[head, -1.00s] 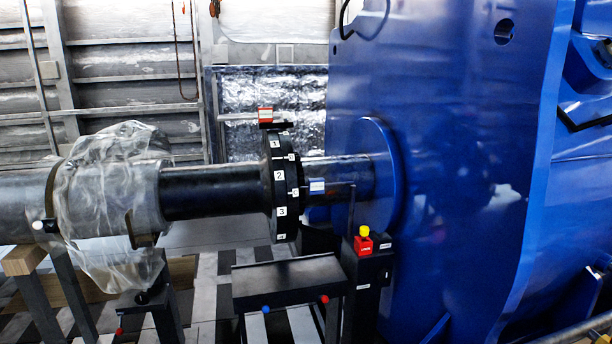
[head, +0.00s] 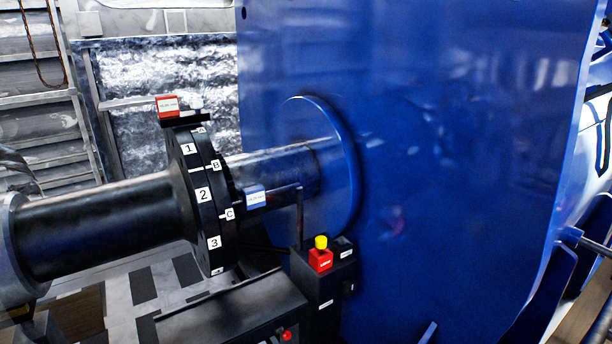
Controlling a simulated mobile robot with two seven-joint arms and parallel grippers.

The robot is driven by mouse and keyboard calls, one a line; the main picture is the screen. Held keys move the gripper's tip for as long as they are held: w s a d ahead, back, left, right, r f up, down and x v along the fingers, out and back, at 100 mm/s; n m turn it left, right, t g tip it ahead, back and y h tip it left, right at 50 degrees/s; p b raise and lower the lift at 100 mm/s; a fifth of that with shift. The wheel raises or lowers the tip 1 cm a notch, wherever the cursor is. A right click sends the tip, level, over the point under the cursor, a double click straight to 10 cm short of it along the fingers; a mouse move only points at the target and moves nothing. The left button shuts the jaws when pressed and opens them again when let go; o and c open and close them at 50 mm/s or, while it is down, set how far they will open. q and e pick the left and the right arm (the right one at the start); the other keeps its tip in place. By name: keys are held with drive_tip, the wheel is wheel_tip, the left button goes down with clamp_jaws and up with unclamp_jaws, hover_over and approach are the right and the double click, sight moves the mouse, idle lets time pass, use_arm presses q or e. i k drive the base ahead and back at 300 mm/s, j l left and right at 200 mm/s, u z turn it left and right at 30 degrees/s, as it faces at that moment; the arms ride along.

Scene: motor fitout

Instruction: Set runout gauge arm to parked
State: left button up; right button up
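A slim dark post (head: 299,215) stands beside the coupling, with a horizontal bar at its top reaching left to a small blue-and-white labelled block (head: 255,198). This looks like the runout gauge arm, and the block sits close to the flange rim; I cannot tell if it touches. The black coupling flange (head: 204,200) carries number and letter labels. A red-and-white labelled block (head: 167,105) sits on a bracket above the flange; its label is too small to read. Neither of my grippers shows in the head view.
A large blue motor housing (head: 430,150) fills the right. A dark shaft (head: 105,222) runs left from the flange. A black control box (head: 325,285) with a red block and yellow button (head: 321,242) stands below the post. A dark bench (head: 235,312) lies in front.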

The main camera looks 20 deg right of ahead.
sight(254, 197)
drive_tip(key=i+z, duration=0.2)
drive_tip(key=z, duration=0.15)
drive_tip(key=i+j+z, duration=0.15)
drive_tip(key=z, duration=0.2)
drive_tip(key=i+j+z, duration=0.15)
drive_tip(key=z, duration=0.15)
